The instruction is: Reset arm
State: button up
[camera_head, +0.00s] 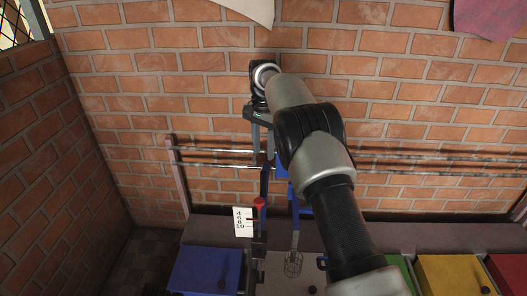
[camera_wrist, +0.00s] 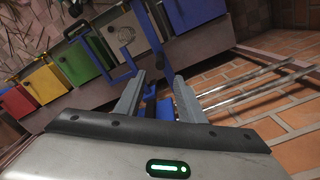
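My arm reaches up and away from the camera, across the middle of the head view. My gripper (camera_head: 262,136) is high in front of the brick wall, with its fingers pointing down. In the wrist view my gripper (camera_wrist: 154,88) has its two grey fingers apart, with nothing seen held between them. A blue frame (camera_head: 295,205) stands below the gripper, partly hidden by my arm; blue parts (camera_wrist: 123,42) also show beyond the fingers in the wrist view. They look apart from the fingers, but the exact gap is hard to tell.
A red-knobbed lever (camera_head: 259,203) stands by a white number card (camera_head: 243,222). Blue (camera_head: 200,270), yellow (camera_head: 450,275) and red (camera_head: 508,272) boxes line the bench. Metal rails (camera_head: 430,160) run along the brick wall (camera_head: 400,60).

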jog(key=shift+r, duration=0.1)
jog(key=s+d+r+n+t, duration=0.1)
jog(key=s+d+r, duration=0.55)
jog(key=r, duration=0.45)
jog(key=s+d+r+n+t, duration=0.2)
jog(key=s+d+r, duration=0.4)
jog(key=s+r, duration=0.3)
jog(key=s+d+f+n+t, duration=0.1)
jog(key=s+d+n, duration=0.15)
jog(key=s, duration=1.05)
jog(key=s+d+f+n+t, duration=0.15)
jog(key=s+d, duration=0.25)
jog(key=s, duration=0.9)
notch_tip(320, 180, up, 17)
jog(key=p, duration=1.7)
jog(key=shift+w+r+p, duration=0.15)
jog(key=shift+w+p, duration=0.1)
jog(key=shift+p, duration=0.1)
jog(key=shift+d, duration=0.1)
